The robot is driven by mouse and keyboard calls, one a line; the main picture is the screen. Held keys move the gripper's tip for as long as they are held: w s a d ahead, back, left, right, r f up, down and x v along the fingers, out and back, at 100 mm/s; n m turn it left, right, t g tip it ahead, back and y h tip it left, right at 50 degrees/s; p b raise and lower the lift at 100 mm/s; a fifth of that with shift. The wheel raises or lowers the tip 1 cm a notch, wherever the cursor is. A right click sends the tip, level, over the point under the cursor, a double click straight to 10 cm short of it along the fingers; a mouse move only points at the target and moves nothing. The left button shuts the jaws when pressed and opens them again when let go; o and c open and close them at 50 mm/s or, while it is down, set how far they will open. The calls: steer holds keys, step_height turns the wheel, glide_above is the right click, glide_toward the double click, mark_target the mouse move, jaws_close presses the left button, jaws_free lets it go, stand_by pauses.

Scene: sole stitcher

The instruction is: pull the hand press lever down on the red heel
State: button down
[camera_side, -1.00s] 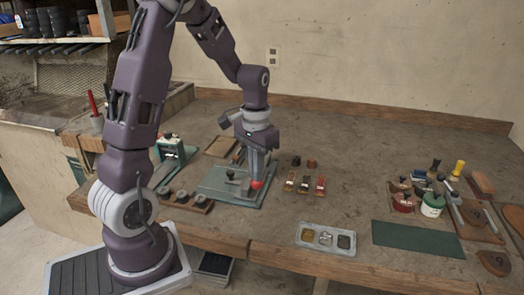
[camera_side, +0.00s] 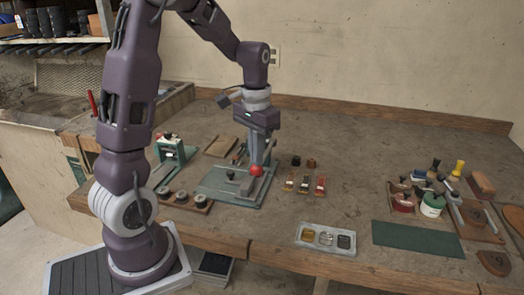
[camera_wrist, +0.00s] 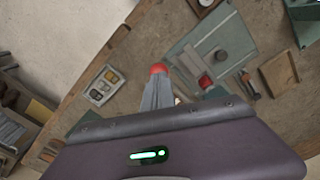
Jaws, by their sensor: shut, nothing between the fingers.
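The hand press stands on a teal base plate (camera_side: 215,185) left of the bench's middle. A red ball knob (camera_side: 256,171) sits at my gripper's (camera_side: 257,162) fingertips; it also shows in the wrist view (camera_wrist: 158,68), just past the tips. My fingers are shut and point down, at or touching the knob; I cannot tell if they touch. A grey bar (camera_side: 247,186) lies below the knob. In the wrist view a small dark red block (camera_wrist: 205,81), perhaps the red heel, is beside the grey press parts. My gripper hides part of the press in the side view.
A wooden holder with dark round pieces (camera_side: 182,198) lies front left, and a green machine (camera_side: 172,150) behind it. A grey tray (camera_side: 325,239) and green mat (camera_side: 417,240) lie farther right.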

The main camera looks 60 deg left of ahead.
steer(key=shift+w+a+r, duration=0.1)
steer(key=shift+r, duration=3.1)
steer(key=s+d+r+m+t, duration=0.3)
steer(key=s+d+t, duration=0.2)
steer(key=s+d, duration=1.1)
steer(key=shift+d+r+t, duration=0.3)
